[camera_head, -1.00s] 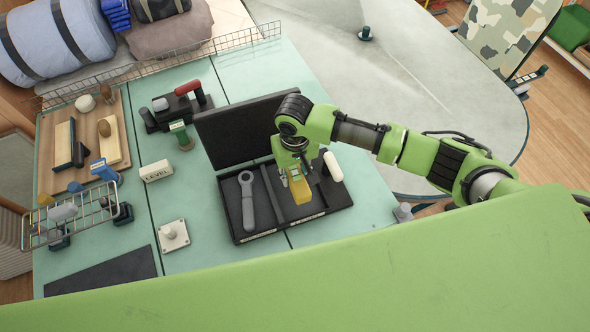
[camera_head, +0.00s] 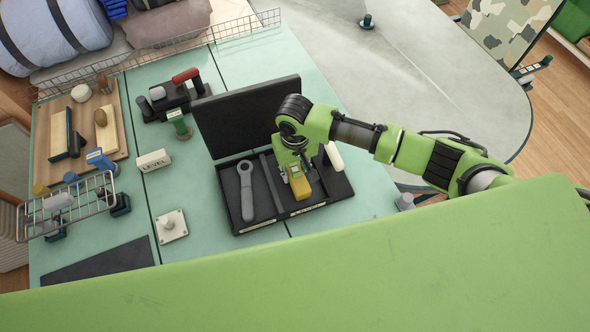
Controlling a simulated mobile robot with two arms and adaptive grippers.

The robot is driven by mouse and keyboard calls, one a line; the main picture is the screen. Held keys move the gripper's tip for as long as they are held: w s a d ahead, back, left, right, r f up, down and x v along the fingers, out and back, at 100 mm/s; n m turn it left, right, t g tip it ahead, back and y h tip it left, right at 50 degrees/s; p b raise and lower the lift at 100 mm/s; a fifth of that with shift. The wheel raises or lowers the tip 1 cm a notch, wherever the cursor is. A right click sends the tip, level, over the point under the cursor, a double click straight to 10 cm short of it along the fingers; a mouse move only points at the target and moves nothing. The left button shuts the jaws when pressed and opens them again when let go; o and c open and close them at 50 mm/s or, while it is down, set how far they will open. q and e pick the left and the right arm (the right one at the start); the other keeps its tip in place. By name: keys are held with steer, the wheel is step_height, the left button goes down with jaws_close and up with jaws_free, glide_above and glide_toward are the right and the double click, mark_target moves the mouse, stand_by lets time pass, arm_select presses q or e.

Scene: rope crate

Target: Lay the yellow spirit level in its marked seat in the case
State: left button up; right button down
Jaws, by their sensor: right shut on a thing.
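The yellow spirit level (camera_head: 301,190) is in my right gripper (camera_head: 297,174), which is shut on it. The level is over the right half of the black open case (camera_head: 240,229), close to its floor. I cannot tell if it touches the floor or lies in a seat. The gripper and wrist hide its far part. A grey ring-ended wrench (camera_head: 247,192) lies in the left of the case, with a dark bar (camera_head: 271,183) beside it. The raised lid (camera_head: 247,115) stands behind. My left gripper is not in view.
A white-handled tool (camera_head: 334,156) is right of my wrist. A LEVEL sign block (camera_head: 153,161), a knobbed plate (camera_head: 172,225) and a wire rack (camera_head: 65,215) stand left of the case. A wire fence (camera_head: 160,53) edges the table's back.

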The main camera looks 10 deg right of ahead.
steer(key=shift+f, duration=0.45)
steer(key=c, duration=1.5)
jaws_free()
steer(key=shift+o, duration=0.2)
step_height(320, 180, up, 12)
